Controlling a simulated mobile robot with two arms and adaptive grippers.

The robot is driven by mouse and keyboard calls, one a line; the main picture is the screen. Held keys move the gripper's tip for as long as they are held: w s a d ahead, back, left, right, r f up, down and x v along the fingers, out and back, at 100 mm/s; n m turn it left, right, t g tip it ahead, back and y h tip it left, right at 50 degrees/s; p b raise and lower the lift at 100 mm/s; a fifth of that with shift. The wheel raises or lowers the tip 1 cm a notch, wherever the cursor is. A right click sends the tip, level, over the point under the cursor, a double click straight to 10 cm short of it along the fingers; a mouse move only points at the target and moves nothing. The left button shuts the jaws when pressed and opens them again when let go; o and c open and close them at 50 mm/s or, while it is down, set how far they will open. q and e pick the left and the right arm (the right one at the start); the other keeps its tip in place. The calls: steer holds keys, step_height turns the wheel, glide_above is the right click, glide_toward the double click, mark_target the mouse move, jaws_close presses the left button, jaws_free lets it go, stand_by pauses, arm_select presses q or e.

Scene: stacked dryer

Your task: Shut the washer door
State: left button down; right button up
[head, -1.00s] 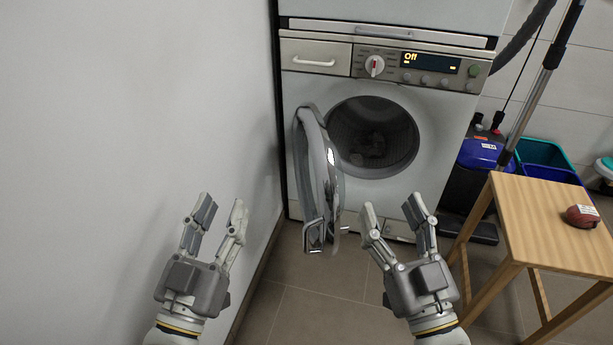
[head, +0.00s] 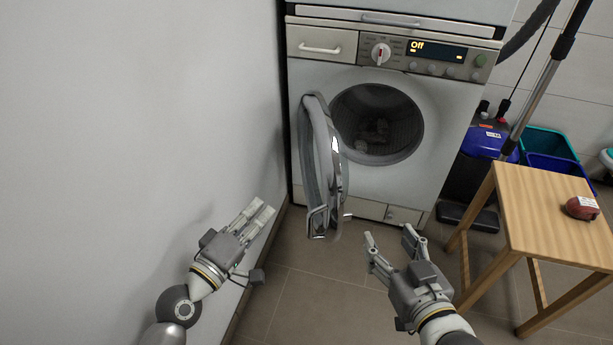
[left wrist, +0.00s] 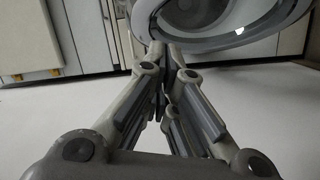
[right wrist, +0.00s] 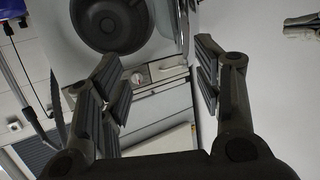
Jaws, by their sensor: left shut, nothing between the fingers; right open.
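The washer (head: 440,110) stands against the back wall, its round drum opening (head: 376,124) uncovered. The washer door (head: 322,165), a grey ring with a glassy middle, stands swung wide open at the opening's left side. My left gripper (head: 262,212) is shut and empty, near the left wall, left of and nearer than the door. In the left wrist view the door (left wrist: 225,35) shows beyond the closed fingertips. My right gripper (head: 390,240) is open and empty, in front of the washer, right of and below the door. The right wrist view shows its spread fingers and the drum opening (right wrist: 112,22).
A wooden stool (head: 545,215) with a small red item (head: 581,208) on it stands at the right. Behind it are a blue-topped vacuum (head: 485,145) and teal and blue bins (head: 548,150). The left wall (head: 150,120) is close to my left arm. Floor before the washer is clear.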

arm_select(q)
steer(key=w+f+n+g+h, duration=0.1)
steer(key=n, duration=0.2)
glide_toward(320, 168)
steer(key=w+a+x, duration=0.1)
steer(key=x, duration=0.3)
steer(key=shift+d+f, duration=0.2)
steer(key=shift+d, duration=0.4)
arm_select(e)
steer(key=shift+s+d+f+g, duration=0.1)
steer(key=shift+s+f+g, duration=0.15)
steer(key=shift+f, duration=0.15)
steer(key=shift+s+d+f+g, duration=0.1)
steer(key=shift+f+g, duration=0.15)
steer(key=shift+f, duration=0.15)
arm_select(q)
steer(key=shift+d, duration=0.1)
